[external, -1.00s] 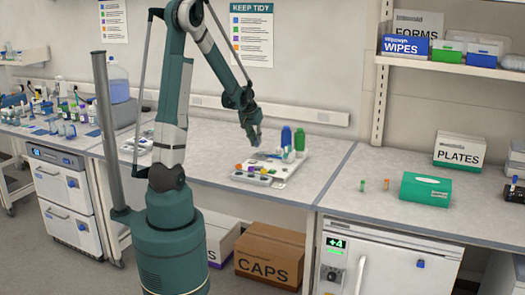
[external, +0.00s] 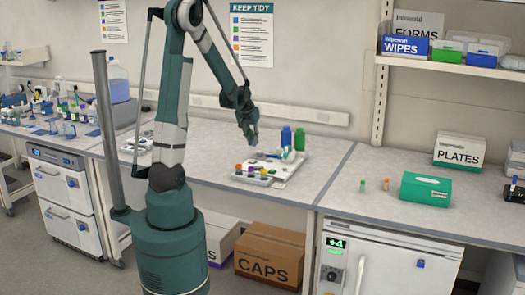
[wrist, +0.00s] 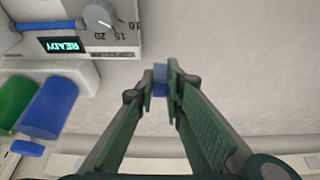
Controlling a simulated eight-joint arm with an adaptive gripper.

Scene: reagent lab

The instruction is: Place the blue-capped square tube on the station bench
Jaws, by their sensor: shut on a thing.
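My gripper (external: 253,142) is over the middle bench (external: 215,140), just left of the white station unit. In the wrist view my gripper (wrist: 161,82) is shut on a small blue thing, seemingly the cap of the blue-capped square tube (wrist: 160,74). The fingers hide most of it, so its square body cannot be made out. In the external view the held tube is too small to tell apart from the fingertips. Whether it touches the bench is not clear.
The white station unit (external: 297,170) stands at the right, with a READY display (wrist: 62,44) and a dial (wrist: 98,18). A blue bottle (wrist: 47,108) and a green bottle (wrist: 12,98) are near it. A grey rack with coloured caps (external: 250,177) lies in front. Bench surface left of the gripper is free.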

